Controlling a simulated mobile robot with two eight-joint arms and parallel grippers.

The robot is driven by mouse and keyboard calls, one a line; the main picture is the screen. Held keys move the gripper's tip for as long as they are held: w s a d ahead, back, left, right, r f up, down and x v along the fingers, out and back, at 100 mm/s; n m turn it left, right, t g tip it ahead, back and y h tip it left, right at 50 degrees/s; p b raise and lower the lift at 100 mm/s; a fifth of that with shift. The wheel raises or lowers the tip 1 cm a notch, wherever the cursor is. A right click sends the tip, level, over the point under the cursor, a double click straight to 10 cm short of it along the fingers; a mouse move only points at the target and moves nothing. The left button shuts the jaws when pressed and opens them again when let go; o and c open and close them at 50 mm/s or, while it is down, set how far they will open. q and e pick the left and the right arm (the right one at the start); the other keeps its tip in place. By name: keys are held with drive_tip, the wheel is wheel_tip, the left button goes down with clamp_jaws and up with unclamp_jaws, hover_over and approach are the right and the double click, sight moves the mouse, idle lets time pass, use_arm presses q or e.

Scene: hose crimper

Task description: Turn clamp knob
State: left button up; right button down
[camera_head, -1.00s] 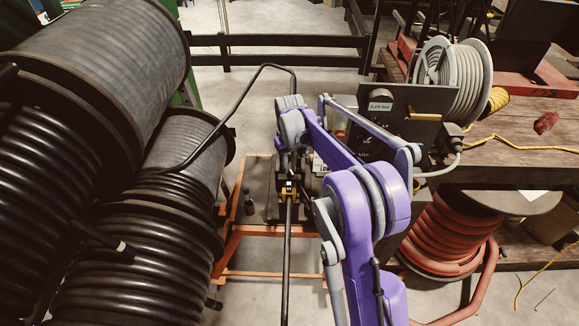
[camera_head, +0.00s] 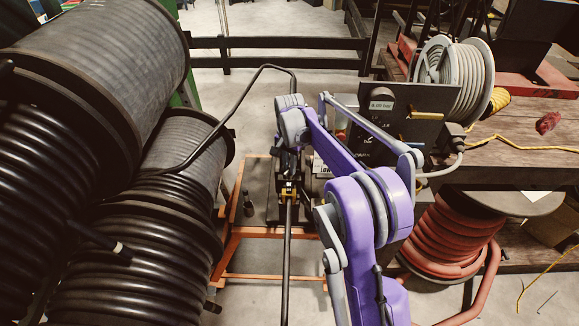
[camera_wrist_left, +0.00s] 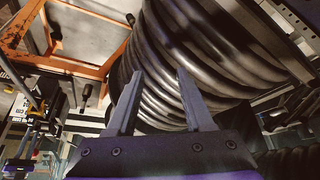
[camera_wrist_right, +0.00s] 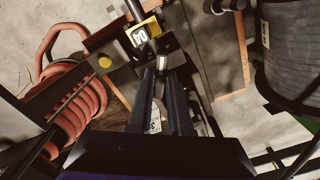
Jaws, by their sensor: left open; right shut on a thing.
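The crimper's clamp with its yellow block (camera_head: 288,190) stands low in the middle of the head view, on an orange frame. In the right wrist view the yellow block marked 04 (camera_wrist_right: 146,31) is just beyond my right gripper (camera_wrist_right: 164,78). That gripper is shut on a small part at the clamp, apparently the clamp knob, which the fingers mostly hide. In the head view my purple right arm covers much of this area. My left gripper (camera_wrist_left: 157,74) is open and empty, in front of a coil of black hose. It does not show in the head view.
Large black hose reels (camera_head: 95,70) fill the left side. A control panel with a gauge (camera_head: 381,105) and a grey hose reel (camera_head: 455,75) stand right. A red hose coil (camera_head: 450,235) is under the bench.

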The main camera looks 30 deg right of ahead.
drive_tip(key=m, duration=0.5)
drive_tip(key=shift+m, duration=0.4)
idle(0.3)
drive_tip(key=c, duration=0.8)
unclamp_jaws()
drive_tip(key=shift+c, duration=0.2)
wheel_tip(320, 180, up, 11)
drive_tip(key=shift+f, duration=0.1)
